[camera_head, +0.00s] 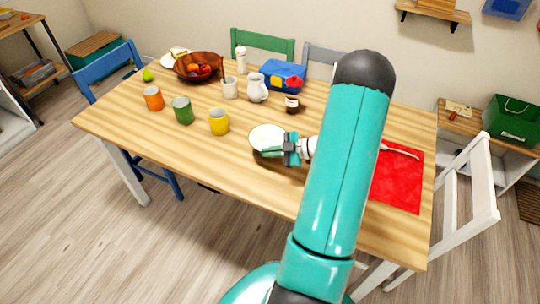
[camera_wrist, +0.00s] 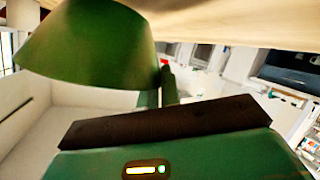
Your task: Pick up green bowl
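A bowl (camera_head: 266,134) with a pale inside is near the middle of the wooden table in the head view. The wrist view shows its green outside (camera_wrist: 90,45), large at the upper left. My gripper (camera_head: 271,152) is at the bowl's near side, by its rim. In the wrist view my gripper's fingers (camera_wrist: 160,88) are close together at the bowl's rim and seem to touch it. I cannot tell whether they are closed on the rim. The bowl looks upright; whether it is clear of the table is not plain.
A white jug (camera_head: 257,88), a small jar (camera_head: 292,104) and a blue box (camera_head: 283,75) stand behind. A red mat (camera_head: 398,180) lies to the right. The table's front left is clear.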

